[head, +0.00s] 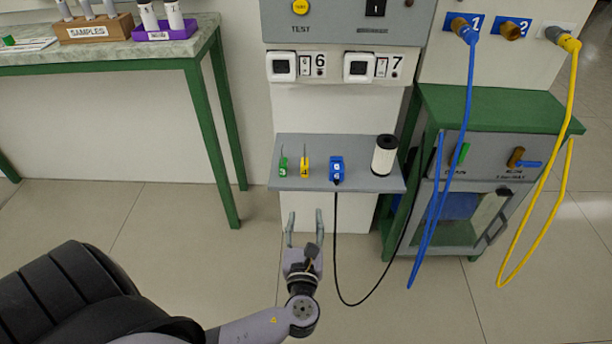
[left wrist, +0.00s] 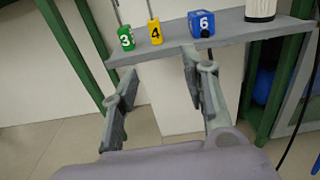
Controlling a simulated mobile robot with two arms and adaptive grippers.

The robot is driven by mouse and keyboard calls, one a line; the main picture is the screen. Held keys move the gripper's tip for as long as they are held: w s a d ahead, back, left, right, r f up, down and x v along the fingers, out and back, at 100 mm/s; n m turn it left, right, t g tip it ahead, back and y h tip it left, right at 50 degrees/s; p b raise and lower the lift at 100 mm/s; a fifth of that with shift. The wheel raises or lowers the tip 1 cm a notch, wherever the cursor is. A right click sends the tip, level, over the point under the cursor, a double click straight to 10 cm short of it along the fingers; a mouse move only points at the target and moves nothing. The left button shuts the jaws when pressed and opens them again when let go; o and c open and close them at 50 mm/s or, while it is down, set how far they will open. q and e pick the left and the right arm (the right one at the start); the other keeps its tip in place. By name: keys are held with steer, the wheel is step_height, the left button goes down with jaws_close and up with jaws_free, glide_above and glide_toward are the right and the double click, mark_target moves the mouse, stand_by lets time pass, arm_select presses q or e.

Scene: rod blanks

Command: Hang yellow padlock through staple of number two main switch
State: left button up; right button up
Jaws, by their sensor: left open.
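The yellow padlock (head: 304,168) stands on a grey shelf (head: 353,180), between a green padlock-like piece (head: 283,167) and a blue block (head: 336,169). In the left wrist view the yellow padlock (left wrist: 155,32) bears a 4, and a thin shackle rises from it. My left gripper (head: 305,229) is open and empty, below and in front of the shelf. In the left wrist view its fingers (left wrist: 160,100) point toward the shelf edge, apart from the padlock. No main switch numbered two can be made out; a 2 marks a socket plate (head: 512,29). My right gripper is not in view.
A white cylinder (head: 384,156) stands at the shelf's right end. A black cable hangs below the blue block. Blue (head: 440,195) and yellow (head: 566,120) cables hang at the right before a green-topped cabinet (head: 500,110). A green-legged table (head: 110,57) is at the left.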

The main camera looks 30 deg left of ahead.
arm_select(q)
steer(key=b, duration=0.1)
glide_toward(304, 168)
steer(key=f, duration=0.1)
steer(key=x, duration=0.4)
steer(key=shift+w+d+f+b, duration=0.1)
steer(key=shift+w+d+b, duration=0.15)
steer(key=shift+w+b, duration=0.15)
steer(key=shift+a+r+b+x, duration=0.1)
steer(key=shift+r+b+x, duration=0.1)
steer(key=shift+x, duration=0.85)
steer(key=shift+a+r+b+x, duration=0.1)
steer(key=shift+r+b+x, duration=0.1)
steer(key=shift+x, duration=0.8)
steer(key=shift+a+r+b+x, duration=0.1)
steer(key=shift+r+b+x, duration=0.1)
steer(key=shift+x, duration=0.85)
steer(key=shift+s, duration=0.2)
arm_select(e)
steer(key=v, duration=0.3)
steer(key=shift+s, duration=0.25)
arm_select(q)
steer(key=shift+c, duration=0.6)
jaws_close()
